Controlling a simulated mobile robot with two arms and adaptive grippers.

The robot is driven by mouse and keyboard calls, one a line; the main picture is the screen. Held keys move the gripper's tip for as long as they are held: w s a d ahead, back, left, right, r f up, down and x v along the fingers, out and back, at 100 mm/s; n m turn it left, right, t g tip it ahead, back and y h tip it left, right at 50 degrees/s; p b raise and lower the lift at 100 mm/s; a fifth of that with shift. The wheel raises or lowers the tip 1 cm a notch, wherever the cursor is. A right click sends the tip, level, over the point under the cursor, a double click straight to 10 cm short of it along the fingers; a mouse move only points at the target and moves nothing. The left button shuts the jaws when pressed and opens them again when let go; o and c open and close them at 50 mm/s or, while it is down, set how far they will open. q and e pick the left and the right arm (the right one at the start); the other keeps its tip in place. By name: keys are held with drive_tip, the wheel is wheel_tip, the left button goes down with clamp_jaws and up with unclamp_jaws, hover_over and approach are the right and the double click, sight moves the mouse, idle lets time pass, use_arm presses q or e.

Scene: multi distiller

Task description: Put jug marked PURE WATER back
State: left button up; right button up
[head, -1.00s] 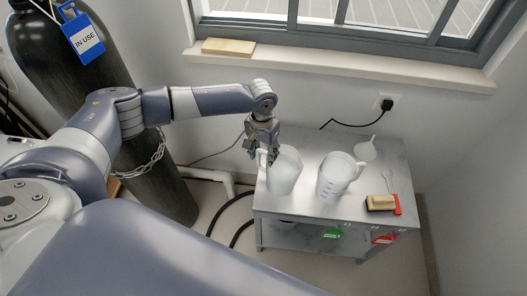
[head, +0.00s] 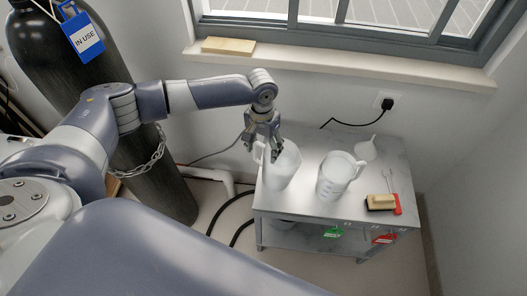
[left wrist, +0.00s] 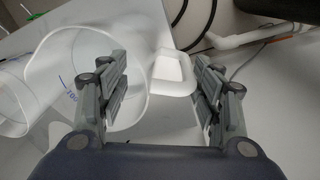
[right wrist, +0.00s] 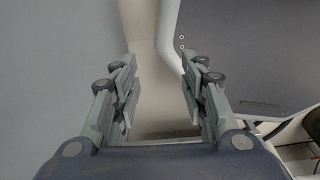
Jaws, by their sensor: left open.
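A white jug (head: 283,172) stands upright at the left end of the small metal table. A second white jug (head: 334,180) with faint side markings stands to its right. I cannot read a PURE WATER label on either. My left gripper (head: 269,150) is open at the left jug's handle. In the left wrist view, the handle (left wrist: 172,73) lies between the spread fingers (left wrist: 163,88), and the left finger overlaps the jug's open mouth (left wrist: 110,45). My right gripper (right wrist: 158,95) is open and empty in the right wrist view, with no jug there.
A chained gas cylinder (head: 75,75) stands left. The wall is close behind.

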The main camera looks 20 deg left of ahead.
use_arm(q)
wheel_tip(320, 180, up, 10)
drive_tip(key=shift+a+f+b, duration=0.15)
drive_tip(key=shift+f+b, duration=0.05)
drive_tip(key=shift+b, duration=0.1)
idle(0.4)
